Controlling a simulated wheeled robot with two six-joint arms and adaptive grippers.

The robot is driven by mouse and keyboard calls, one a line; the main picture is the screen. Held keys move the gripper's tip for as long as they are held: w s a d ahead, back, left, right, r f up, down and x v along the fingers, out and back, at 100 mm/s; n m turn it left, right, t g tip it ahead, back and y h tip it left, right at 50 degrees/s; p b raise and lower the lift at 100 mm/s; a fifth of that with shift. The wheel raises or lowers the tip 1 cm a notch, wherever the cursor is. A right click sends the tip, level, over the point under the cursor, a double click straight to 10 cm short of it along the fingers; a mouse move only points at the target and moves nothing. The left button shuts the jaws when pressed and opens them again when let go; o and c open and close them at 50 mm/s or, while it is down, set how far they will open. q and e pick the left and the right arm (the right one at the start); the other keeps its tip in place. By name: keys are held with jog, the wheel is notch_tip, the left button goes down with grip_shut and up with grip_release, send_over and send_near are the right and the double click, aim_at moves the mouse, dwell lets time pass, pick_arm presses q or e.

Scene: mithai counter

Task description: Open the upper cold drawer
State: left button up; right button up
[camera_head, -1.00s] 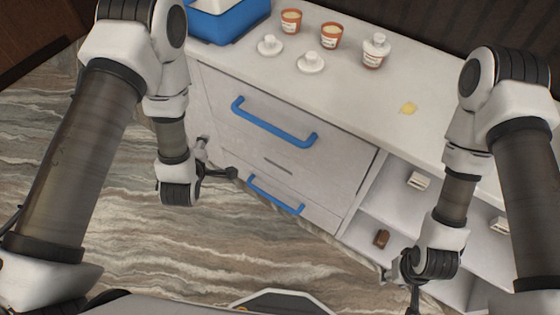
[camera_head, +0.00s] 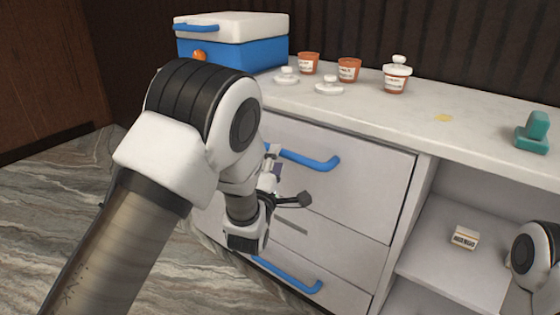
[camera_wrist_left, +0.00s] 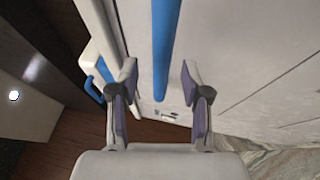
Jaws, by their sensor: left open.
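The upper drawer (camera_head: 365,165) is a pale front, shut flush in the counter, with a blue bar handle (camera_head: 318,162). My left arm covers the handle's left part. My left gripper (camera_head: 288,180) is open in front of the upper drawer, close to the handle. In the left wrist view the blue handle (camera_wrist_left: 165,40) runs between the two spread fingers, with a gap on each side; I cannot tell how deep it sits between them. My right gripper is outside the view; only part of my right arm shows at the right edge.
A lower blue handle (camera_head: 288,274) sits below. On the counter (camera_head: 460,143) stand a blue-and-white cooler (camera_head: 232,52), orange cups (camera_head: 349,70), white lids, a lidded jar (camera_head: 396,78) and a green object (camera_head: 533,133). An open shelf at right holds a small box (camera_head: 465,238).

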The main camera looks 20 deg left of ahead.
pick_arm(q)
jog(key=w, duration=0.4)
jog(key=shift+a+r, duration=0.1)
jog(key=shift+r, duration=0.15)
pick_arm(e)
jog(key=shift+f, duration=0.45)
pick_arm(q)
jog(key=shift+c, duration=0.4)
grip_shut()
jog(key=shift+a, duration=0.1)
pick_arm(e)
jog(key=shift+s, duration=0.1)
